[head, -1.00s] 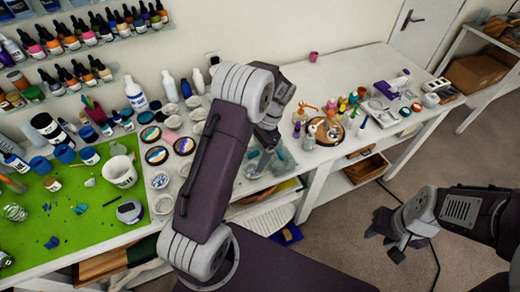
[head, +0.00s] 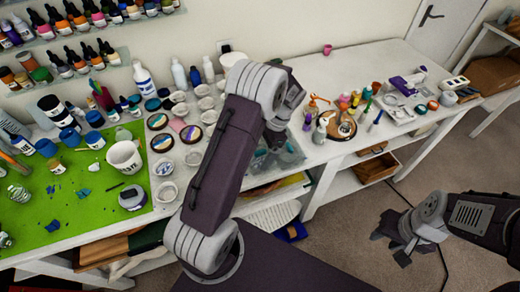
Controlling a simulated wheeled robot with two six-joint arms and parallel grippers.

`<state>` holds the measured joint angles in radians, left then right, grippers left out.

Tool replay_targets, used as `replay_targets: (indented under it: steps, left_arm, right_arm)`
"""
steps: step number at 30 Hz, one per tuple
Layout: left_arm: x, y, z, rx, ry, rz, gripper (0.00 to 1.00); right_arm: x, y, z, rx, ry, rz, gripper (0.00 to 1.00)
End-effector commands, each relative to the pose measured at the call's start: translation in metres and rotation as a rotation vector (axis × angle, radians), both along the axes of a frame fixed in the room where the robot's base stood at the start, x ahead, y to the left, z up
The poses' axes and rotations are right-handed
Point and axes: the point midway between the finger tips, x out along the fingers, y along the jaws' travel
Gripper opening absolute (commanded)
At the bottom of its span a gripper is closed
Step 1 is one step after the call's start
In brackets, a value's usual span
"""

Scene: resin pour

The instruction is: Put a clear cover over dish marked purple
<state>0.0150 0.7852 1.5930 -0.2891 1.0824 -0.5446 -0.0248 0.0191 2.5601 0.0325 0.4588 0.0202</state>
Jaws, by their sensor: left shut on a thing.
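My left gripper (head: 274,136) is over the worktable near a clear tray (head: 288,160), partly behind my own forearm. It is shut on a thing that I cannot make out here. Several small round dishes, such as a dark-rimmed one (head: 162,142) and a pale one (head: 168,191), stand on the table left of my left arm. I cannot tell which dish has a purple mark. No clear cover can be picked out for certain. My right gripper (head: 391,246) is open and empty over the floor, right of the table.
A green mat (head: 70,215) with a white mug (head: 124,157) and scraps covers the table's left part. Bottles line the back and the wall shelves. A round wooden tray (head: 341,128) with small bottles stands to the right.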

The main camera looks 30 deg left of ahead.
Motion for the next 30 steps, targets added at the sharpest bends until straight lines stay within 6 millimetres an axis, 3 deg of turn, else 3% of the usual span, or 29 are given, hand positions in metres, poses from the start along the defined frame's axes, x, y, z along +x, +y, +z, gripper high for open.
replay_targets:
  steps: [6, 30]
  left_arm:
    - [0.000, 0.000, -0.015, 0.000, 0.000, 0.000, 0.48]
    - [0.000, 0.000, -0.019, 0.000, 0.000, 0.001, 0.48]
  right_arm:
    - [0.000, 0.000, -0.006, 0.000, 0.000, 0.000, 0.36]
    - [0.000, 0.000, -0.003, 0.000, 0.000, 0.000, 0.36]
